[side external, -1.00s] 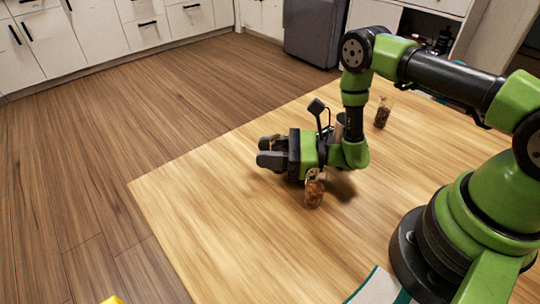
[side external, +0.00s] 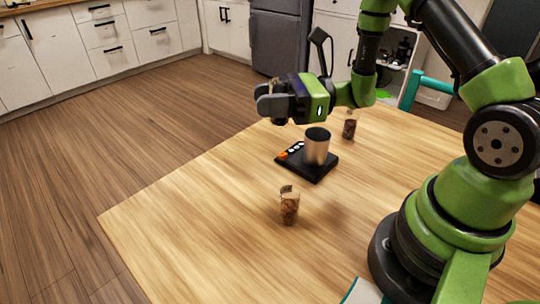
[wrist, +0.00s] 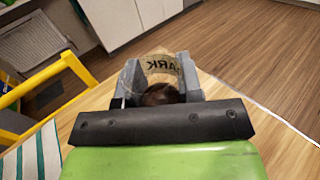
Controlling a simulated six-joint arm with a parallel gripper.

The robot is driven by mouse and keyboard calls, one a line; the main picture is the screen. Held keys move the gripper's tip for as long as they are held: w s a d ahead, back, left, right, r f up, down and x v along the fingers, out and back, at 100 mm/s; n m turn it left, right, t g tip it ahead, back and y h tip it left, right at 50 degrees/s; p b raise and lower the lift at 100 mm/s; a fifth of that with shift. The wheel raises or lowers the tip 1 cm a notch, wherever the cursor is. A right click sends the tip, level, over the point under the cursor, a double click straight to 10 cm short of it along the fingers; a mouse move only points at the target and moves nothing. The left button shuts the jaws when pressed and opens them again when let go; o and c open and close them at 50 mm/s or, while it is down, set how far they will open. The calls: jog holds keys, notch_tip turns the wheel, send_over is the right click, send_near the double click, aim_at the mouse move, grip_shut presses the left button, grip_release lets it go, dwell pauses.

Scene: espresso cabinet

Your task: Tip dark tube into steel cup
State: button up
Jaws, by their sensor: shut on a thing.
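My gripper (side external: 272,104) is raised above the table, to the left of and higher than the steel cup. In the wrist view, my gripper (wrist: 159,78) is shut on a clear tube (wrist: 161,66) with dark contents, its label partly reading "ARK" in reverse.
A clear tube with brown contents (side external: 289,207) stands in front of the scale, and another with darker contents (side external: 349,127) stands behind the cup. A striped cloth (side external: 363,292) lies at the front edge. A yellow frame (wrist: 45,82) shows in the wrist view. The left front tabletop is clear.

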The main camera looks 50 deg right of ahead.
aim_at(290, 85)
jog(key=shift+n+g+y, duration=0.3)
jog(key=shift+g, duration=0.1)
jog(key=s+d+r, duration=0.2)
jog(key=d, duration=0.1)
jog(key=shift+s, duration=0.1)
jog(key=shift+d+r, duration=0.1)
jog(key=shift+d, duration=0.1)
jog(key=s+d+r+m+h, duration=0.2)
jog(key=s+d+h, duration=0.15)
jog(key=d, duration=0.55)
jog(key=f+h, duration=0.1)
jog(key=f+g, duration=0.1)
jog(key=f, duration=0.1)
jog(key=f+g+h, duration=0.1)
jog(key=f, duration=0.1)
jog(key=shift+s+d+h, duration=0.15)
jog(key=shift+d+h, duration=0.15)
jog(key=shift+h, duration=0.05)
